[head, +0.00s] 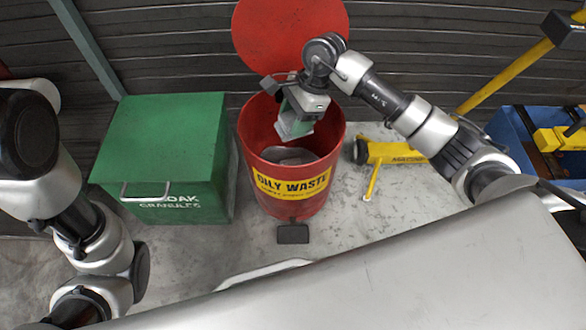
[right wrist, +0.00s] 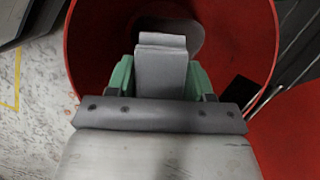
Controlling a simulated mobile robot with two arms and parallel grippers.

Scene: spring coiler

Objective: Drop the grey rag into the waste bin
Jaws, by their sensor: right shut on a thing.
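The waste bin (head: 257,150) is a red round drum with a yellow "OILY WASTE" label, and its red lid (head: 280,30) stands open behind it. My right gripper (head: 297,127) points down over the bin's mouth. Its green fingers are shut on the grey rag (right wrist: 162,70), which shows folded between them in the right wrist view. The rag hangs over the bin's opening, inside the rim outline. Something grey lies inside the bin (right wrist: 90,40) below the rag. My left arm is at the left, but its gripper is out of view.
A green granules box (head: 165,135) with a handle stands left of the bin. A black pedal (head: 293,234) is at the bin's front. A yellow tool (head: 395,152) lies on the floor to the right, near a blue container (head: 515,140).

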